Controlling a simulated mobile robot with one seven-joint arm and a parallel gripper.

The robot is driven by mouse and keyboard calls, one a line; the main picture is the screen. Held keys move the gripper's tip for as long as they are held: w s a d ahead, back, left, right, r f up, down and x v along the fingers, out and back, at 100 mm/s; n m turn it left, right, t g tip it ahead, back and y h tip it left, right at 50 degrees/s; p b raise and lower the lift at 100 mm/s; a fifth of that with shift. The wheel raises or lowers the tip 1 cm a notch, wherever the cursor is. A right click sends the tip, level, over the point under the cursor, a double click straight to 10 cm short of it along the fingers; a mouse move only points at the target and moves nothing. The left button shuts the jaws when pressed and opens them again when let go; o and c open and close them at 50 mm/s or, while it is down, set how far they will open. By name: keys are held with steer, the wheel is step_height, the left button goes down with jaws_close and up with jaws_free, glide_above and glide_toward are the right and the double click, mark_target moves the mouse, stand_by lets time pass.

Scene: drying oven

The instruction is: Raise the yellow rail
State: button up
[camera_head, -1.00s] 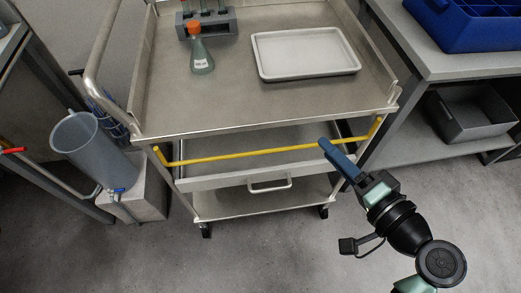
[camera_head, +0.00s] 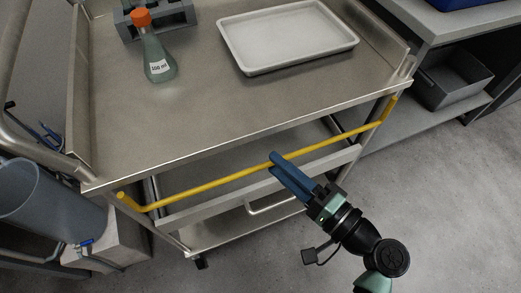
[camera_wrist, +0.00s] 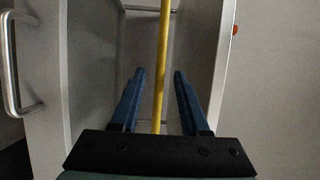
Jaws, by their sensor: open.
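The yellow rail (camera_head: 222,181) is a bent bar across the front of the steel cart, below its top edge. Its ends meet the cart at the left and right posts. My gripper (camera_head: 275,163) is at the rail, near its middle, with blue fingers. In the wrist view the yellow rail (camera_wrist: 162,62) runs lengthwise between the two open fingers of my gripper (camera_wrist: 159,75), with a gap on each side. I cannot tell how deep the rail sits between the fingers.
The cart top (camera_head: 200,105) holds a flask (camera_head: 157,62) with an orange cap, a grey rack (camera_head: 170,20) and a white tray (camera_head: 285,38). A drawer handle (camera_head: 275,206) is below the rail. A grey cylinder (camera_head: 45,205) stands at left. Floor at lower right is clear.

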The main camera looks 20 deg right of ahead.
steer(key=shift+b+x, duration=0.3)
steer(key=shift+x, duration=2.45)
jaws_close()
